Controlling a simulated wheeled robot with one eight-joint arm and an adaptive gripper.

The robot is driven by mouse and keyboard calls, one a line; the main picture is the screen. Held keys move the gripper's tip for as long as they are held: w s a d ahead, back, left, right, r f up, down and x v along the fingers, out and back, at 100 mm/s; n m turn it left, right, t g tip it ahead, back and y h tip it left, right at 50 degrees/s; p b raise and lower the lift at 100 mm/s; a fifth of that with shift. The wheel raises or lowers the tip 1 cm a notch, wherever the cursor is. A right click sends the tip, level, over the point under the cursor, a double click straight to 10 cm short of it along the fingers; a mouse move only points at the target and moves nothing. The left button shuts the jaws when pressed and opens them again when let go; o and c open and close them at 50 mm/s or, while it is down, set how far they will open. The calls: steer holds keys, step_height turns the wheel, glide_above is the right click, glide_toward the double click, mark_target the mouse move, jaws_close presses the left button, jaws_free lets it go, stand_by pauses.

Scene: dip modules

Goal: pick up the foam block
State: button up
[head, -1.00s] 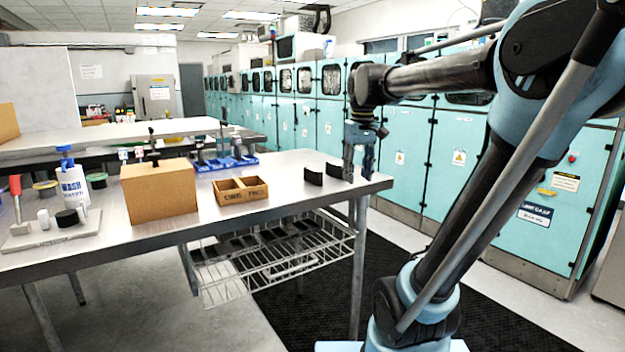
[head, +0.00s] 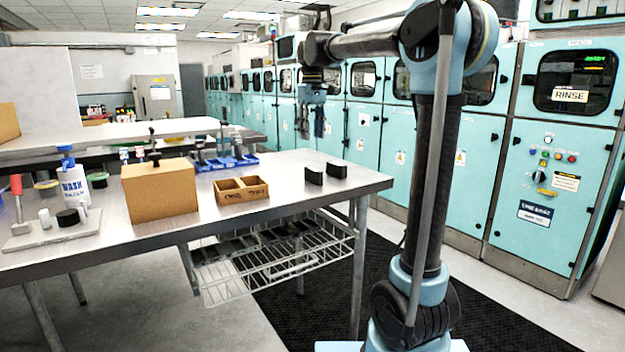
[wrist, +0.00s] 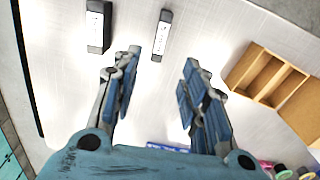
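Two small dark blocks stand apart near the right end of the metal table, the left block (head: 314,176) and the right block (head: 337,170). Either may be the foam block; I cannot tell which. In the wrist view they are black with pale labelled tops, one at the upper left (wrist: 98,27) and one nearer the middle (wrist: 162,36). My gripper (head: 311,136) hangs above the table with its fingers pointing down. In the wrist view my gripper (wrist: 160,63) is open, its blue-padded fingers spread and nothing between them. Both blocks lie beyond the fingertips, untouched.
A divided brown box (head: 241,190) stands left of the blocks; it also shows in the wrist view (wrist: 268,76). The table (head: 290,195) is clear around the blocks.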

mark_target(313, 169)
step_height(313, 169, down, 9)
steer(key=shift+f, duration=0.2)
steer(key=shift+s+d+f, duration=0.1)
steer(key=shift+s+f, duration=0.05)
steer(key=shift+f, duration=1.3)
steer(key=shift+s+d+f, duration=0.1)
steer(key=shift+f, duration=1.3)
jaws_close()
